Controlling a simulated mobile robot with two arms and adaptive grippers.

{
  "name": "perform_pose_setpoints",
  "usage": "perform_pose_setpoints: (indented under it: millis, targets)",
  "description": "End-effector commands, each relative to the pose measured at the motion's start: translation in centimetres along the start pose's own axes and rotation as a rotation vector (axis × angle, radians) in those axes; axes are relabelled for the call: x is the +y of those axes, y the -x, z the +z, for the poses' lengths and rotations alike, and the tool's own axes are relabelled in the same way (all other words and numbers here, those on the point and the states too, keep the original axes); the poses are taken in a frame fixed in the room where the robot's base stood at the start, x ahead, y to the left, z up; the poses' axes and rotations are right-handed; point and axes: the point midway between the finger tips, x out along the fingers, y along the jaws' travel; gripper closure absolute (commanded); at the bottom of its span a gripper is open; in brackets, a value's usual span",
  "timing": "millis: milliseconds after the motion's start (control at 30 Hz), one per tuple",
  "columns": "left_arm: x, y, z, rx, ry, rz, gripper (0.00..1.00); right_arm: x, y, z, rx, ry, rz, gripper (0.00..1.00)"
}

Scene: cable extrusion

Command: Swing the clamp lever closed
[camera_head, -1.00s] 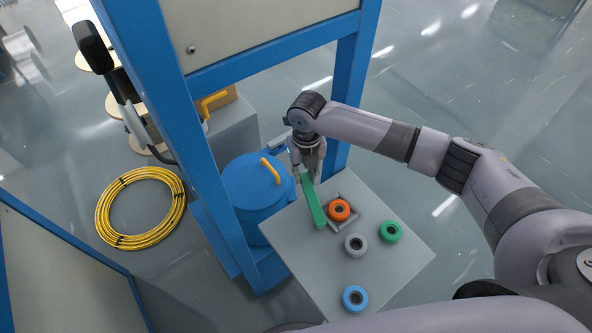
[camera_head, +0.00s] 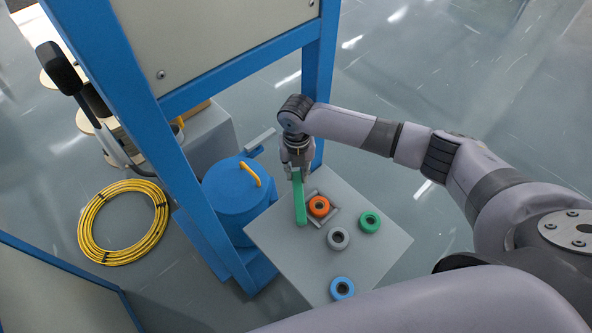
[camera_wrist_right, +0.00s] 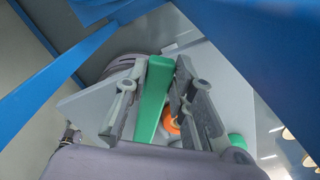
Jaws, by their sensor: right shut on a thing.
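The green bar-shaped lever (camera_head: 300,207) stands at the far left part of the grey table (camera_head: 357,270), beside an orange ring (camera_head: 318,206). My right gripper (camera_head: 297,174) is shut on the far end of the lever. In the right wrist view the lever (camera_wrist_right: 151,107) runs between the two fingers of my right gripper (camera_wrist_right: 158,85). The lever's near end is over the table; how it is mounted is hidden. My left gripper is out of view.
Grey (camera_head: 338,238), green (camera_head: 370,222) and blue (camera_head: 342,288) rings lie on the table. A blue drum (camera_head: 235,205) with a yellow handle and a blue frame post (camera_head: 318,85) stand close by. A yellow cable coil (camera_head: 92,232) lies on the floor.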

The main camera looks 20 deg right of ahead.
Motion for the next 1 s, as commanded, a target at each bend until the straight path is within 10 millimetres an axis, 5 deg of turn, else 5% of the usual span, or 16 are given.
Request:
perform_pose_setpoints:
  millis: [33,67,333,667,1000]
  targets:
    - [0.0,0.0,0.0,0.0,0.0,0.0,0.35,0.0,0.1,0.2,-0.004,-0.001,0.002,1.0]
    - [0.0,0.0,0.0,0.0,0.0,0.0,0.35,0.0,0.1,0.2,-0.004,0.0,0.002,0.76]
    - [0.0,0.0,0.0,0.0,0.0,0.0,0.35,0.0,0.1,0.1,-0.002,0.001,0.001,0.58]
    - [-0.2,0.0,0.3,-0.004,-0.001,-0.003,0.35,0.0,0.2,0.1,-0.002,0.001,0.001,0.57]
    - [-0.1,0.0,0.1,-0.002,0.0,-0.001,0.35,0.1,5.2,0.1,-0.004,0.002,0.003,0.57]
